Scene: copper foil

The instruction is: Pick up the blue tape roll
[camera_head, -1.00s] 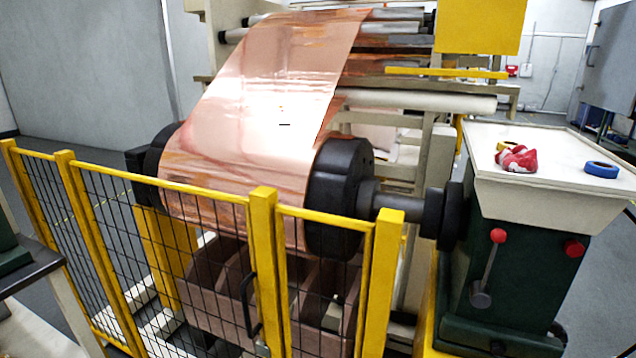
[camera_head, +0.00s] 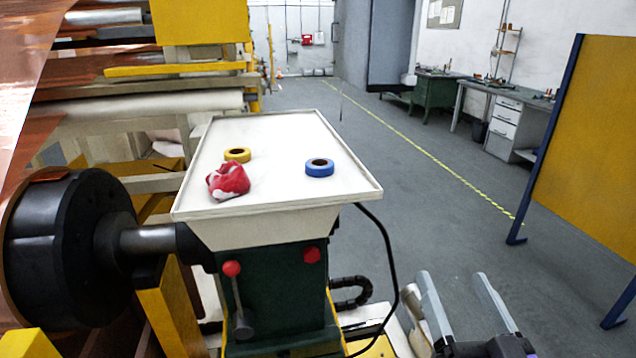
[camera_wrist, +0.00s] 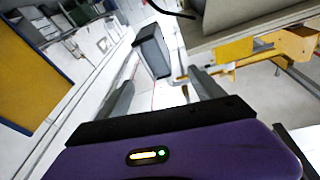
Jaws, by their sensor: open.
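The blue tape roll (camera_head: 319,168) lies flat on the right part of a white tray-like top (camera_head: 270,203) with a raised rim, on a dark green machine stand. My gripper (camera_head: 450,288) is at the lower right of the head view, in front of and to the right of the stand, apart from the roll. Its two grey fingers are spread with nothing between them. In the wrist view, my gripper's fingers (camera_wrist: 160,92) also stand apart. I cannot make out the roll in the wrist view.
A yellow tape roll (camera_head: 237,155) and a crumpled red-and-white cloth (camera_head: 228,181) lie left of the blue roll. A yellow panel (camera_head: 590,140) stands right; floor between is clear.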

